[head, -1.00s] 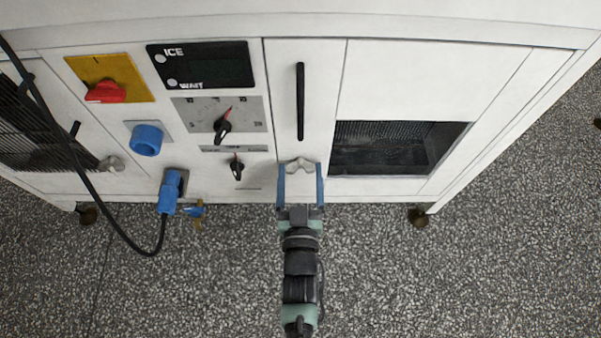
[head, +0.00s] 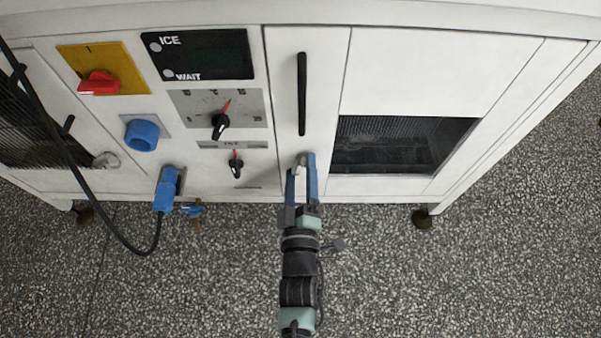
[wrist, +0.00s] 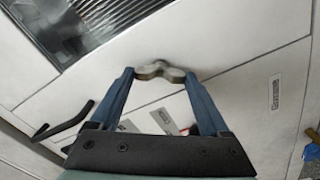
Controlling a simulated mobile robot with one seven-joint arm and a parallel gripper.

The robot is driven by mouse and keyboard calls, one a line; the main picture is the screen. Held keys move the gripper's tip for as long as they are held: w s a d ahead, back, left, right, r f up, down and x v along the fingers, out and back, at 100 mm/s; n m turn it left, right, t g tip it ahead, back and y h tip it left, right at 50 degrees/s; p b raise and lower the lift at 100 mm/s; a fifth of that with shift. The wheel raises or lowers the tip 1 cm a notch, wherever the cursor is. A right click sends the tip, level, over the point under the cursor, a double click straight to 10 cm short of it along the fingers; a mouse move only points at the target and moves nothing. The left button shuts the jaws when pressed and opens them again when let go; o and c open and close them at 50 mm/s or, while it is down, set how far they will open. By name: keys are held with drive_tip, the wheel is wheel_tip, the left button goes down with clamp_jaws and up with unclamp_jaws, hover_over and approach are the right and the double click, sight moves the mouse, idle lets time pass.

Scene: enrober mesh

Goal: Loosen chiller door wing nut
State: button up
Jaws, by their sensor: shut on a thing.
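The chiller door wing nut (wrist: 160,71) is a metal piece with two lobes on the white door panel, below the black vertical handle (head: 301,94). My gripper (head: 301,164) has blue fingers, one on each side of the wing nut, and is shut on its wings. In the wrist view my gripper (wrist: 162,78) has its fingertips against the two ends of the nut. In the head view the fingers hide part of the nut, and the gripper is rolled so one finger sits higher. The handle also shows in the wrist view (wrist: 66,122).
A dark vent opening (head: 390,146) lies right of the door. To the left are control knobs (head: 220,126), a red switch (head: 99,83), a blue socket (head: 142,135) and a blue plug (head: 167,190) with a hanging black cable. The speckled floor in front is clear.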

drive_tip(key=n+b, duration=0.2)
drive_tip(key=n, duration=0.4)
drive_tip(key=shift+f+b, duration=0.15)
drive_tip(key=shift+b, duration=0.2)
drive_tip(key=shift+n, duration=0.4)
drive_tip(key=o, duration=1.2)
drive_tip(key=s+p, duration=0.4)
drive_tip(key=s, duration=0.9)
